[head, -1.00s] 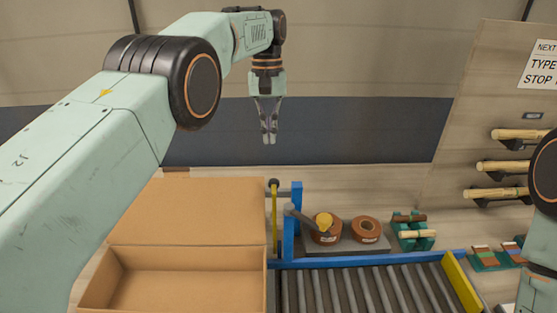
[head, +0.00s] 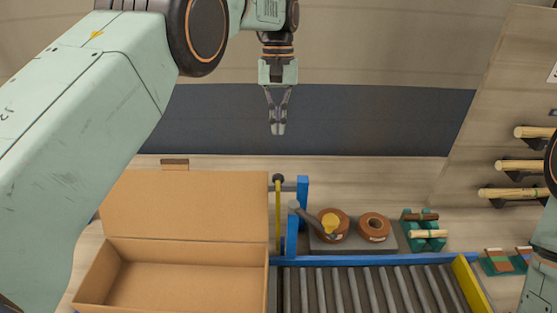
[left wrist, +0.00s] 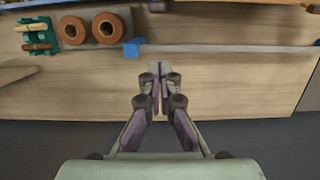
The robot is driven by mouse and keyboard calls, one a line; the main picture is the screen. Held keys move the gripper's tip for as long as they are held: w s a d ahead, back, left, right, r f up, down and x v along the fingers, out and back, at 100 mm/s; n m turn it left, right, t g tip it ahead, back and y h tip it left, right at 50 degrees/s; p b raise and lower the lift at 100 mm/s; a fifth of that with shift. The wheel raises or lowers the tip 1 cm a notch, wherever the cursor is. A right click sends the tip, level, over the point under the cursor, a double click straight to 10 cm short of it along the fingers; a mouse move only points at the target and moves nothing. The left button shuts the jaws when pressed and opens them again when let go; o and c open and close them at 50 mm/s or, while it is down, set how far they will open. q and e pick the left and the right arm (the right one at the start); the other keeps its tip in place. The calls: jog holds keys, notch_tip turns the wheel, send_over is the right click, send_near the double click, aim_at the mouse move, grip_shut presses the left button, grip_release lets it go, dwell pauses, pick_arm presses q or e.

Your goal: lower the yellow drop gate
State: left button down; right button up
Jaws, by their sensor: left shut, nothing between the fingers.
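The yellow drop gate appears as a thin upright yellow bar (head: 278,218) with a dark knob at its top, beside blue posts (head: 302,188) at the left end of the roller conveyor. My left gripper (head: 278,130) points down with its fingers shut and empty. In the head view it shows above the bar, apart from it, against the dark wall band. In the left wrist view the shut fingers (left wrist: 160,90) are over bare pale surface, and a blue post (left wrist: 131,48) lies beyond them. I cannot make out the yellow bar there. My right gripper is out of view.
An open cardboard box (head: 185,252) stands left of the conveyor (head: 365,290). Two brown rolls (head: 374,227) sit on a grey base behind it, with a green holder (head: 424,232) to their right. Turned wood pieces (head: 520,166) hang on a right panel.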

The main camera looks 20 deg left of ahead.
pick_arm(q)
jog(key=s+d+f+p, duration=0.1)
jog(key=s+f+p, duration=0.1)
jog(key=s+f, duration=0.2)
notch_tip(320, 180, down, 3)
jog(key=shift+s+d+f+p, duration=0.15)
jog(key=shift+s+d+p, duration=0.05)
jog(key=shift+d+p, duration=0.2)
jog(key=shift+s, duration=0.1)
jog(key=shift+s+a, duration=0.1)
jog(key=shift+s, duration=0.05)
jog(key=shift+w, duration=0.2)
